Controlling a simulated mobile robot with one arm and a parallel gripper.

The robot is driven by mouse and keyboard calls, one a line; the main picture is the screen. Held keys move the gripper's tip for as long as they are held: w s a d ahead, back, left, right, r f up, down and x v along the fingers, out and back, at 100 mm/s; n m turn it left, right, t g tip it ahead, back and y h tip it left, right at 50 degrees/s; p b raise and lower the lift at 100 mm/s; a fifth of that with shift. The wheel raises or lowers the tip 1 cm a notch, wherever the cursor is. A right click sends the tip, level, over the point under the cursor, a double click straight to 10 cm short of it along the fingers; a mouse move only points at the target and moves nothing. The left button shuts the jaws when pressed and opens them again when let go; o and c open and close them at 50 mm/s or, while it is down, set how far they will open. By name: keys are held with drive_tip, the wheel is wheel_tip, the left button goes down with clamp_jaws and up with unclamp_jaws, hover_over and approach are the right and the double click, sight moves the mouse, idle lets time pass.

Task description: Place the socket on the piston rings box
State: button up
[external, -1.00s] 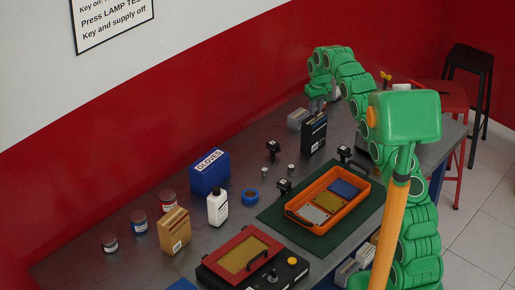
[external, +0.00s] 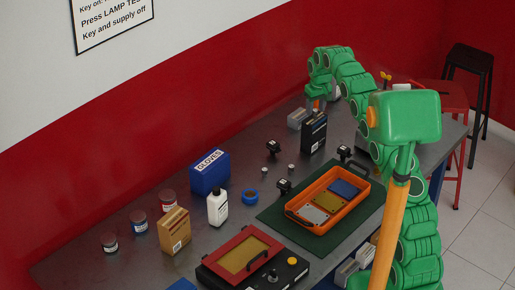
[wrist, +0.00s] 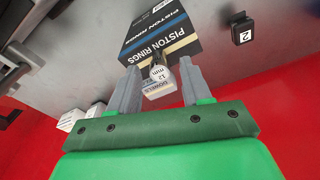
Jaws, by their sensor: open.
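The piston rings box (external: 313,133) is a black carton standing upright on the bench, and in the wrist view its lettered faces (wrist: 160,32) fill the top middle. My gripper (wrist: 158,75) is open, with a finger on each side of the socket and gaps between. In the external view my gripper (external: 316,101) is just above the box's top, and the socket cannot be made out.
A pale dowels box (wrist: 158,90) shows below the socket in the wrist view. A black block marked Z (wrist: 242,29) stands to the right. The blue gloves box (external: 209,172), white bottle (external: 217,207) and orange tray (external: 291,222) are farther along the bench.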

wheel_tip(320, 180, up, 12)
drive_tip(key=s, duration=0.1)
drive_tip(key=shift+s+d+f, duration=0.15)
drive_tip(key=shift+d+f, duration=0.05)
drive_tip(key=shift+d, duration=0.1)
drive_tip(key=shift+r, duration=0.1)
idle(0.4)
drive_tip(key=s+d+r+m, duration=0.1)
drive_tip(key=s+d+r, duration=0.2)
drive_tip(key=s+d, duration=0.35)
drive_tip(key=s+d+r+m+g, duration=0.1)
drive_tip(key=s+d+r, duration=0.25)
drive_tip(key=s, duration=0.65)
drive_tip(key=s+d+r+m, duration=0.1)
drive_tip(key=s+d+r, duration=0.2)
drive_tip(key=s+d, duration=0.4)
drive_tip(key=s+d+f, duration=0.1)
drive_tip(key=s+f, duration=0.2)
drive_tip(key=s, duration=1)
drive_tip(key=s+d+f+m+g, duration=0.1)
drive_tip(key=s+f, duration=0.3)
drive_tip(key=s, duration=0.9)
drive_tip(key=s+d+f+m+g, duration=0.1)
drive_tip(key=s+d+f, duration=0.2)
drive_tip(key=s, duration=1)
drive_tip(key=shift+s+f+h, duration=0.15)
drive_tip(key=shift+f+h, duration=0.15)
drive_tip(key=shift+f, duration=0.3)
